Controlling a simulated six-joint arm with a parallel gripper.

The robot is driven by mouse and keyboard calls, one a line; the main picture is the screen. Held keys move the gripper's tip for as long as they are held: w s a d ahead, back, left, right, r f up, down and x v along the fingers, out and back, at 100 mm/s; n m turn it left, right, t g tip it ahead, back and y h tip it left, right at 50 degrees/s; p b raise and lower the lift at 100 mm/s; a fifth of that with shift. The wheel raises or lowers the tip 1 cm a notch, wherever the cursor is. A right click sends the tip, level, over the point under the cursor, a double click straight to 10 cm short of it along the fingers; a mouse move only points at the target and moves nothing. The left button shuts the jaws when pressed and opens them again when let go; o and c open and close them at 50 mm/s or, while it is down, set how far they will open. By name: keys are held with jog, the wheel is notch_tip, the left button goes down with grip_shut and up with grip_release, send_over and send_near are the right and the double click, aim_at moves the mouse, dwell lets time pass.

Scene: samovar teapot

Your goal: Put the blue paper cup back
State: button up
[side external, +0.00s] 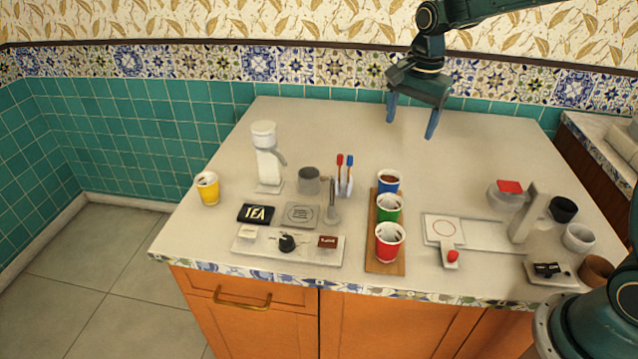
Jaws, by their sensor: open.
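The blue paper cup (388,181) stands upright at the far end of a wooden board (385,265), with a dark brown filling in it. A green paper cup (389,209) and a red paper cup (389,243) stand in front of it on the same board, in a row. My gripper (411,122) is open and empty. It hangs in the air above the back of the counter, up and to the right of the blue cup, and touches nothing.
A yellow cup (207,188) stands at the left. A white dispenser (266,155), grey canister (309,180) and red and blue-topped utensils (345,174) stand left of the board. A red-knobbed device (452,255) lies to the right. The counter's back is clear.

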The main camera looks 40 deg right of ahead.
jog(key=s+a+r+n+t, duration=0.25)
jog(key=s+r+n, duration=0.55)
jog(key=s, duration=0.6)
jog(key=s+a+n+t, duration=0.2)
jog(key=s+n, duration=0.5)
jog(key=s, duration=0.7)
jog(key=shift+s+a+f, duration=0.2)
jog(key=shift+a, duration=0.1)
